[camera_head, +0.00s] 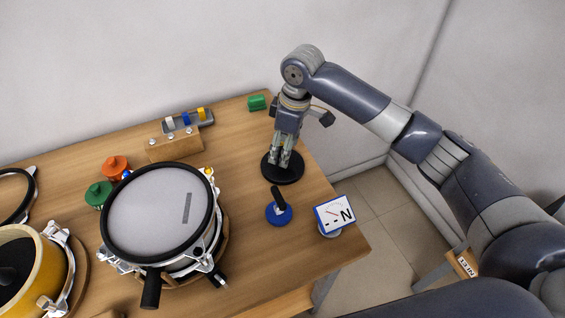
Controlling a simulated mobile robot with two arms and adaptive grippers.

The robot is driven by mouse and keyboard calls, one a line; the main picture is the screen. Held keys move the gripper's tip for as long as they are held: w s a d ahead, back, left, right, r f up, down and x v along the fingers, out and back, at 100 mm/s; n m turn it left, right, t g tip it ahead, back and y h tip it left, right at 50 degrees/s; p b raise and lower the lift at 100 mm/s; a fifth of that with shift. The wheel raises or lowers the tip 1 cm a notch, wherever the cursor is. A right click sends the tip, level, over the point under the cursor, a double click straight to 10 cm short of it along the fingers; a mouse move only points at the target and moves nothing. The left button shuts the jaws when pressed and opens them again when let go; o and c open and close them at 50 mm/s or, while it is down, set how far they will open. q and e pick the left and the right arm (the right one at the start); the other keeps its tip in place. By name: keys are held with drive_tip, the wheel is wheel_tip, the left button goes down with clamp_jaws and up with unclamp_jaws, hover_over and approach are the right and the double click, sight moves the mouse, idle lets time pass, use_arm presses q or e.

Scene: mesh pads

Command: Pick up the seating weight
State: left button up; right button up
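A flat black disc (283,176), which looks like the seating weight, rests on the wooden table near its right side. My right gripper (281,161) reaches down from above, with its fingertips over the middle of the disc. The fingers are close together and cover the disc's centre. I cannot tell whether they are closed on a knob or handle there. My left gripper is not in view.
A blue round piece with a black handle (279,213) and a gauge (335,214) stand in front of the disc. A mesh-topped drum (150,212) is to the left.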

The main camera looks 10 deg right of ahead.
drive_tip(key=shift+w+a+f, duration=0.1)
drive_tip(key=shift+f, duration=0.7)
drive_tip(key=shift+w+a+f, duration=0.1)
drive_tip(key=shift+f, duration=0.65)
clamp_jaws()
drive_tip(key=shift+w+r, duration=0.2)
drive_tip(key=shift+r, duration=0.1)
drive_tip(key=shift+r, duration=0.1)
